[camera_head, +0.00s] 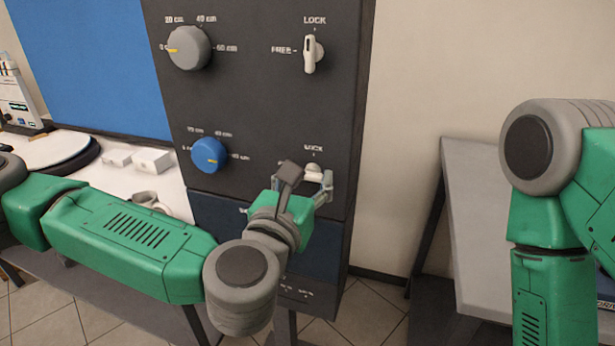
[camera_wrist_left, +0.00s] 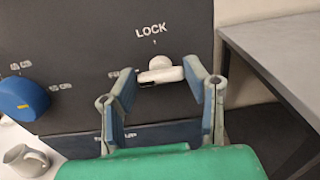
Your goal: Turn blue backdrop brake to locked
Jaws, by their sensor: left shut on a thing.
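The lower brake (camera_head: 314,170) is a white lever on the dark panel, beside the blue dial, under a LOCK label. It is partly hidden by my left gripper (camera_head: 304,180) in the head view. In the left wrist view the brake (camera_wrist_left: 160,72) has a rounded hub and a bar lying roughly crosswise. LOCK stands above it and a partly hidden label is at its left. My left gripper (camera_wrist_left: 160,88) has one finger on each side of the lever and is shut on it. Of my right arm only upper links show; its gripper is out of view.
The blue dial (camera_head: 209,155) is left of the brake. Above are a grey dial (camera_head: 188,47) and another white lever (camera_head: 312,54) with LOCK and FREE labels. A grey mug (camera_wrist_left: 26,160) stands at lower left. A grey table (camera_wrist_left: 285,60) is at the right.

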